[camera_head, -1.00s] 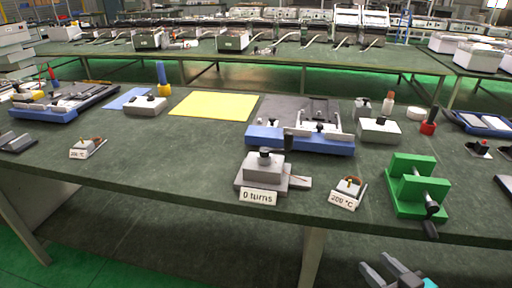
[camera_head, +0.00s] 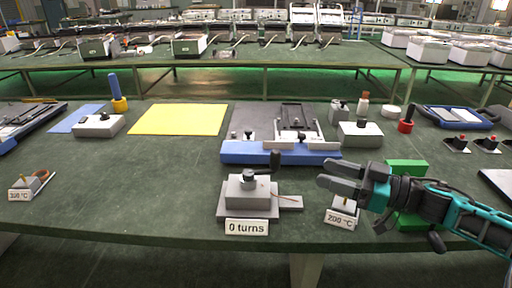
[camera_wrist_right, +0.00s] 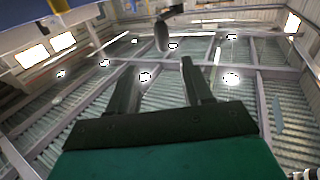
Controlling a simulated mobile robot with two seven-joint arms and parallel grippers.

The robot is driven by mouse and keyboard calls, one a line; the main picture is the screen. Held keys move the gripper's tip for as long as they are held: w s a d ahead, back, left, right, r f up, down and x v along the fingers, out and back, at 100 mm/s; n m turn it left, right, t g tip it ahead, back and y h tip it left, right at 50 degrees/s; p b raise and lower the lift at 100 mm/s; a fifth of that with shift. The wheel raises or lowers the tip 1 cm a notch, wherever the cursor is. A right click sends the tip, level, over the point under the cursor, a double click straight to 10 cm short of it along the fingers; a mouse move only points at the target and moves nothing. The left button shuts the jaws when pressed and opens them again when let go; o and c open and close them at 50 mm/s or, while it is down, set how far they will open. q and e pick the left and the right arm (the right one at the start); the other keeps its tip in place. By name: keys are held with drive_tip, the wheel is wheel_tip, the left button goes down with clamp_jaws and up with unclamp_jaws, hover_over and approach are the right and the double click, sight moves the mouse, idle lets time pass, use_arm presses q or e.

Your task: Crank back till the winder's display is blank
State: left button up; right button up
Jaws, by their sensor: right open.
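The winder (camera_head: 236,203) is a grey stepped block on the near part of the green table. Its front display (camera_head: 247,227) reads "0 turns". A black crank (camera_head: 249,177) sits on its top, with a dark upright handle (camera_head: 275,159) at the right end. My right gripper (camera_head: 325,176) comes in from the right, fingers pointing left, open and empty. It is to the right of the crank handle and apart from it. In the right wrist view, a dark rounded piece, apparently the handle (camera_wrist_right: 162,37), shows beyond the gap between the open fingers (camera_wrist_right: 158,75). My left gripper is not in view.
A small block labelled "200 °C" (camera_head: 341,219) stands below my right gripper. A green clamp block (camera_head: 406,168) is partly hidden behind my right arm. A blue-based fixture (camera_head: 240,153) lies just behind the winder.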

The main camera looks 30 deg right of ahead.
sight(275, 157)
use_arm(q)
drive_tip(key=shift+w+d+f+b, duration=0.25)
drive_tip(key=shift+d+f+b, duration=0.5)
drive_tip(key=shift+b, duration=1)
use_arm(e)
drive_tip(key=shift+r+x, duration=0.15)
drive_tip(key=shift+x, duration=3.15)
drive_tip(key=shift+r+x, duration=0.15)
drive_tip(key=shift+x, duration=3.1)
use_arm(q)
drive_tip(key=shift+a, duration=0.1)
use_arm(e)
drive_tip(key=shift+s+a, duration=0.1)
drive_tip(key=shift+a, duration=0.05)
clamp_jaws()
